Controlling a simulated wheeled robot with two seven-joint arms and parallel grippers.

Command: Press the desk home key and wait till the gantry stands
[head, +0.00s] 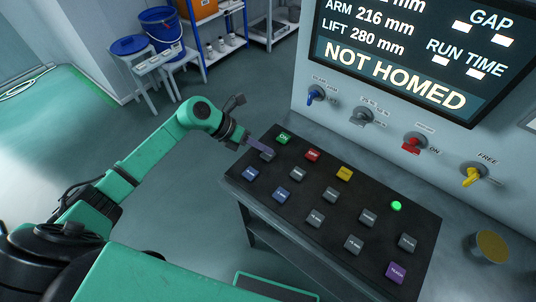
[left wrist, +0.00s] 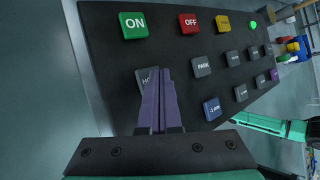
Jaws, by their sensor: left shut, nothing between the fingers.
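The dark desk (head: 300,200) carries several labelled keys. A grey key starting with "HO" (left wrist: 142,75) sits below the green ON key (left wrist: 133,25) in the left wrist view, partly hidden behind my fingers. In the head view this grey key (head: 268,156) is at the desk's upper left. My left gripper (head: 258,147) is shut and empty, its purple fingers (left wrist: 160,100) over this key. I cannot tell whether the tips touch or press it. The wall screen (head: 400,60) reads NOT HOMED, ARM 216 mm and LIFT 280 mm. My right gripper is not in view.
A red OFF key (head: 312,156), a yellow key (head: 344,173) and a lit green lamp (head: 396,206) are close by on the desk. Several rotary switches, one with a red handle (head: 411,145), line the wall behind. Blue buckets (head: 161,28) stand far back left.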

